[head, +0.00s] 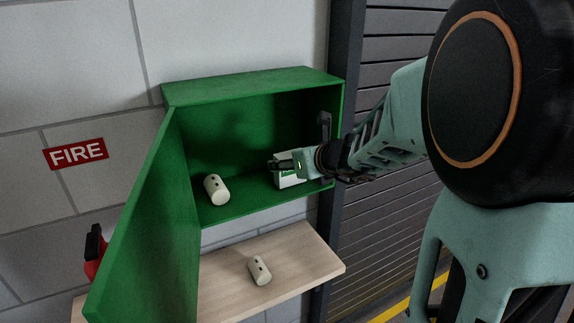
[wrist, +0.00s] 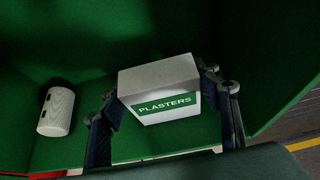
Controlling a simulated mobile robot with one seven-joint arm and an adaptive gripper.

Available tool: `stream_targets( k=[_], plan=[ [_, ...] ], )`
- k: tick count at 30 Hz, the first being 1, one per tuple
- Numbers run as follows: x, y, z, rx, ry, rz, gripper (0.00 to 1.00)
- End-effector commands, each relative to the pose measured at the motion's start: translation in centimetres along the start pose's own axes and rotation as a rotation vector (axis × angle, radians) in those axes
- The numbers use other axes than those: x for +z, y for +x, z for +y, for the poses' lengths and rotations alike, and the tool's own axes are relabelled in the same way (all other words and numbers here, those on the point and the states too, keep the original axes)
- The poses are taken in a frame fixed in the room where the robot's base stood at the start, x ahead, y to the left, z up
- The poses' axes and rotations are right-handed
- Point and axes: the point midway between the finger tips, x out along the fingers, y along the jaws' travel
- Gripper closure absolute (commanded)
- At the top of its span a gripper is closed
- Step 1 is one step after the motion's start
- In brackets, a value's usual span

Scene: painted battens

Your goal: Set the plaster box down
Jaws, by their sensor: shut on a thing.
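The plaster box (head: 288,180) is white with a green band and is inside the open green cabinet (head: 250,79), towards its right side. In the wrist view the box (wrist: 158,82) shows its "PLASTERS" label facing me. My gripper (head: 291,165) reaches in from the right and is shut on the box; in the wrist view the fingers (wrist: 162,100) lie on its left and right sides. The box is low, close to the cabinet floor, but I cannot tell whether it touches it. My gripper hides part of the box in the head view.
A white roll (head: 216,189) lies at the left of the cabinet floor; it also shows in the wrist view (wrist: 56,111). Another roll (head: 259,270) lies on the wooden shelf (head: 220,284) below. The cabinet door (head: 145,235) hangs open at left. Cabinet floor between roll and box is clear.

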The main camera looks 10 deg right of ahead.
Motion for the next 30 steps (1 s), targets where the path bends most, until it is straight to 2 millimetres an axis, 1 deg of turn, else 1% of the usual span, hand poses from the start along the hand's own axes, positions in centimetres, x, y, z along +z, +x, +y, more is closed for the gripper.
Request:
stream_targets(
  k=[7,11,12,16,17,25,30],
  plan=[
    [0.02,0.00,0.01,0.000,0.000,0.000,0.63],
    [-0.37,0.20,0.00,0.000,0.000,0.000,0.63],
    [-0.37,0.20,0.00,-0.001,0.000,0.000,0.42],
    [-0.28,0.14,0.00,-0.001,0.000,0.000,0.27],
    [-0.28,0.14,0.00,-0.001,0.000,0.000,0.25],
    [-0.24,0.13,0.00,0.000,0.000,0.000,0.25],
    [0.25,-0.16,-0.08,-0.001,0.000,0.000,0.25]
  ],
)
